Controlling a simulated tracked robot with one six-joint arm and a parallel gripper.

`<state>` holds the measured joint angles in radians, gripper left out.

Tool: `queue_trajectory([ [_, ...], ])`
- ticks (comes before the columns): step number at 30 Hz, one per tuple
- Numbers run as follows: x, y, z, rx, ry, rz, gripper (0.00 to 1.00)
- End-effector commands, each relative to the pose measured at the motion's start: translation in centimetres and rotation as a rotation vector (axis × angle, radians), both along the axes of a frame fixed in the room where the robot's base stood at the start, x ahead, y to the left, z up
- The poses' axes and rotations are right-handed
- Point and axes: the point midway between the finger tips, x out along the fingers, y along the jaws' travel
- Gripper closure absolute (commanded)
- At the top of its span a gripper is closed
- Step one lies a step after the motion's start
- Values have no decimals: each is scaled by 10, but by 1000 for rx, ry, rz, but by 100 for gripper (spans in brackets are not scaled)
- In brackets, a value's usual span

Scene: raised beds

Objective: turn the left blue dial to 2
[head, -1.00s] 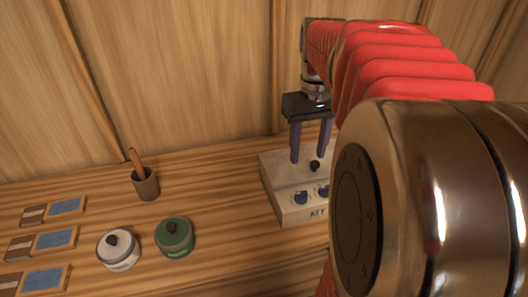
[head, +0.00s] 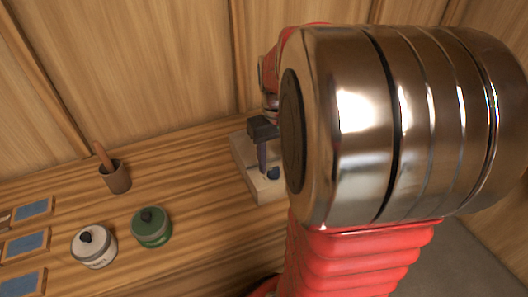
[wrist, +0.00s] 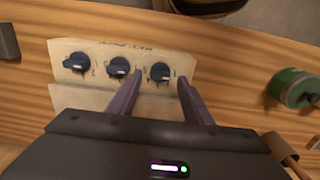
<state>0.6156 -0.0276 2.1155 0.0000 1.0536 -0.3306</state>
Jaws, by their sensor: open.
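The pale control box (head: 243,160) stands on the wooden bench, partly hidden behind my arm in the head view. Its left blue dial (head: 273,172) shows just beside my finger. The wrist view sees the box from the opposite side, with its lettering upside down, so this dial (wrist: 160,71) is the rightmost of three there. The middle dial (wrist: 119,67) and the far one (wrist: 77,62) lie to its left. My gripper (wrist: 160,78) is open, its two purple fingers appearing on either side of the left dial. I cannot tell whether they touch it. The dial's setting is unreadable.
A green pot (head: 151,228) and a white pot (head: 94,246) with dark knobs stand left of the box. A brown cup (head: 117,177) holding a wooden tool is behind them. Framed blue tiles (head: 26,242) lie at the far left. Bench between pots and box is clear.

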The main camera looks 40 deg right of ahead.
Motion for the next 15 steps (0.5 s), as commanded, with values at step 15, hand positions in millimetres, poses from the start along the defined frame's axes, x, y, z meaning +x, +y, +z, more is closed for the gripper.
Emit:
queue_trajectory([
  [15,0,0,-19,0,0,-1,55],
])
